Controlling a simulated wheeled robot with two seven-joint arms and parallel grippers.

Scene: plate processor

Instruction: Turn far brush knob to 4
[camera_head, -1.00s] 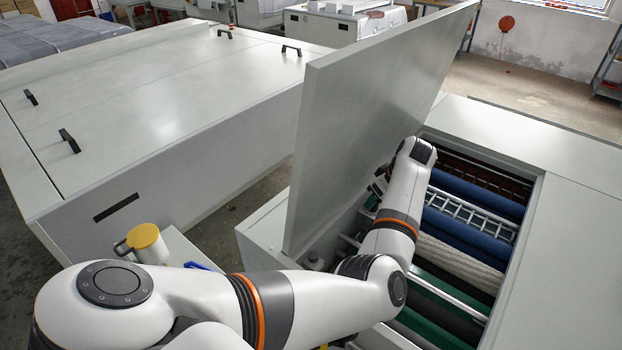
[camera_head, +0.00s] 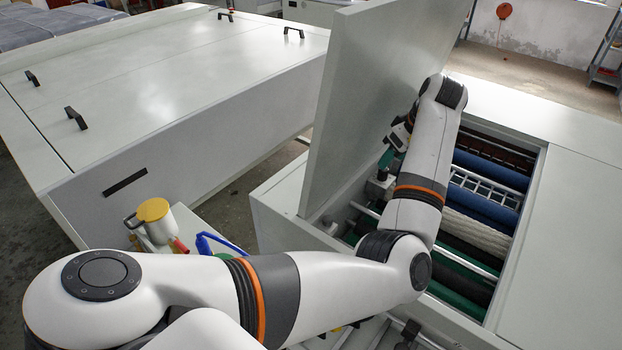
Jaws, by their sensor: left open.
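The plate processor (camera_head: 575,225) stands open at the right, with brush rollers inside, among them a pale fluffy brush (camera_head: 470,228). My left arm reaches over the opening. My left gripper (camera_head: 386,160) is open, with a teal fingertip showing, at the inner side of the raised lid. A small grey block (camera_head: 380,187) sits just below the fingertips. A second small grey fitting (camera_head: 329,228) lies nearer along the same side. I cannot tell which part is the far brush knob, and its numbers are too small to read. My right gripper is not in view.
The raised lid (camera_head: 345,110) stands close left of my left gripper. Blue rollers (camera_head: 485,205) and a white rack lie right of the arm. A yellow-lidded jug (camera_head: 155,212) and a blue-handled tool (camera_head: 215,242) are on the side surface at left.

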